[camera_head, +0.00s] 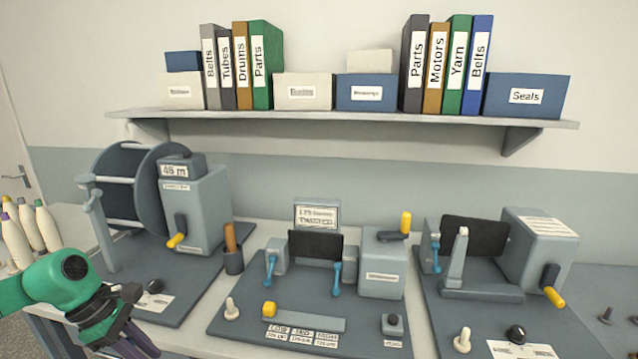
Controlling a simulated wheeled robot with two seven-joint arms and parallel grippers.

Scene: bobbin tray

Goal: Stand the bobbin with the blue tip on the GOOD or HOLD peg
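Several cream, cone-shaped bobbins (47,226) stand close together at the left edge, partly hidden by my green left arm. One has a purple tip and one a yellowish tip; I cannot make out a clearly blue tip. My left gripper (128,342) is dark and points down at the lower left, in front of the left machine's base. Its fingertips run near the bottom edge, and I cannot tell whether they are apart. My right gripper is out of view. Two small dark pegs (606,315) stand at the far right; no GOOD or HOLD label is readable.
A reel machine (194,205), a twist tester (382,265) and a third machine (540,245) with yellow-handled crank stand along the bench. A cup (233,261) holds a brown rod. A shelf (340,120) with binders and boxes hangs above.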

